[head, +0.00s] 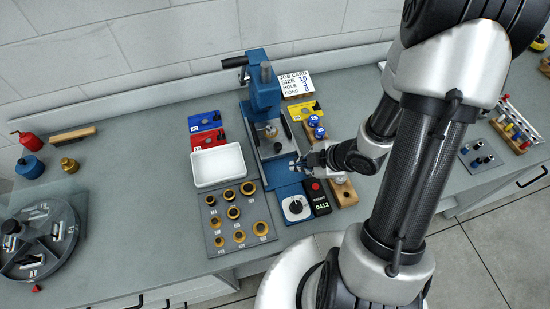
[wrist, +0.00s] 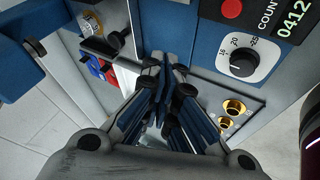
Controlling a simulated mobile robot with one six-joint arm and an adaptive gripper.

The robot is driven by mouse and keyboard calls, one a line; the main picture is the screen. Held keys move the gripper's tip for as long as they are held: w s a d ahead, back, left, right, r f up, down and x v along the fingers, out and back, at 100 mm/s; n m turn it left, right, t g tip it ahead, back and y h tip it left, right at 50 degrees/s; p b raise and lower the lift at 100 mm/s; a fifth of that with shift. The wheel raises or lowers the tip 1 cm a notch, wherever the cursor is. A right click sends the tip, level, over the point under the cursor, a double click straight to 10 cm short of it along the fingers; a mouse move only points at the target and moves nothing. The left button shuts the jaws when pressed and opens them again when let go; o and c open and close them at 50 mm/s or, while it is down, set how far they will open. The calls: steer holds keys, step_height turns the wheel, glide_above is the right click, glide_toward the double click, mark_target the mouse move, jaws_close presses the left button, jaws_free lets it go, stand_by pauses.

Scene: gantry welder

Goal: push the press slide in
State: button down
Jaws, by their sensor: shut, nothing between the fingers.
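The blue press (head: 262,92) stands at the middle of the bench. Its grey slide (head: 268,148) sits low between the press sides, and a brass piece (head: 270,132) shows on it. The brass piece also shows at the upper left in the wrist view (wrist: 92,22). My gripper (head: 298,164) is at the front right of the slide, above the blue base plate (head: 288,187). In the wrist view my gripper's fingers (wrist: 165,62) are together and empty. I cannot tell whether the fingertips touch the slide; my fingers and wrist hide part of that area.
A dial (head: 296,207) and a counter reading 0412 (head: 319,198) stand just in front of my gripper. A white tray (head: 218,183) and a plate of brass rings (head: 212,236) lie left. A job card (head: 297,84) stands behind.

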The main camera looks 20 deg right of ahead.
mark_target(275, 147)
steer(key=shift+n+y, duration=0.3)
steer(key=b+x, duration=0.6)
steer(key=x, duration=0.1)
steer(key=a+b+x, duration=0.1)
steer(key=b+x, duration=0.2)
steer(key=b, duration=0.1)
steer(key=shift+s+a+f, duration=0.15)
steer(key=shift+s+f, duration=0.05)
steer(key=w, duration=0.2)
steer(key=shift+w+r+p, duration=0.3)
steer(key=shift+r+p, duration=0.05)
steer(key=shift+r, duration=0.05)
steer(key=shift+w, duration=0.65)
steer(key=w+p, duration=0.3)
steer(key=w, duration=0.1)
steer(key=shift+r, duration=0.15)
steer(key=shift+w, duration=0.35)
